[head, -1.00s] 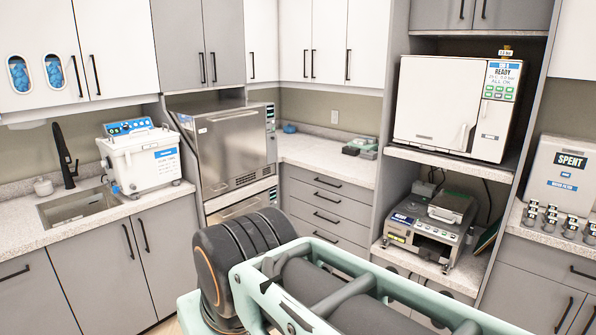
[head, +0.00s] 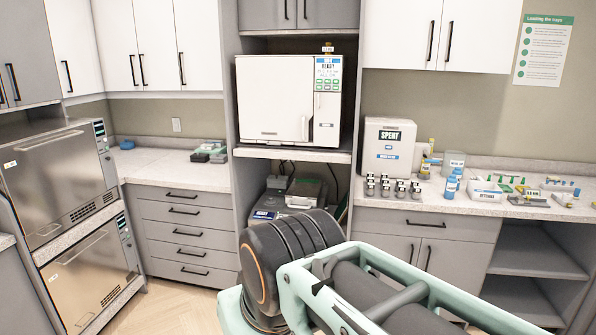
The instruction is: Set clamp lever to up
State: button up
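I cannot pick out a clamp lever for certain in the head view. A white autoclave (head: 275,100) with a READY label and a panel of green buttons stands on a shelf, its door shut. A slim handle shows near the door's lower right. A grey machine (head: 268,208) sits in the bay below, partly hidden behind my arm. A white box labelled SPENT (head: 389,143) stands on the counter to the right. My arm crosses the lower middle of the picture, but my gripper is out of view.
Two stacked steel ovens (head: 58,180) stand at the left. The right counter (head: 440,200) holds several small dark cylinders (head: 393,188), blue-capped bottles (head: 451,187) and a white tray (head: 486,190). Clear floor (head: 165,308) shows at the lower left.

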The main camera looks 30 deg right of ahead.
aim_at(430, 160)
jog(key=l+z, duration=0.4)
jog(key=k+l+z, duration=0.1)
jog(key=l+z, duration=0.15)
jog(key=z, duration=0.2)
jog(key=l+z, duration=0.2)
jog(key=l, duration=0.15)
jog(key=i+l+z, duration=0.2)
jog(key=l, duration=0.15)
jog(key=i+l, duration=0.1)
jog(key=l, duration=0.5)
jog(key=l+z, duration=0.15)
jog(key=l, duration=0.4)
jog(key=i+j+z, duration=0.4)
jog(key=i, duration=0.5)
jog(key=i+j+z, duration=0.45)
jog(key=i+j, duration=0.35)
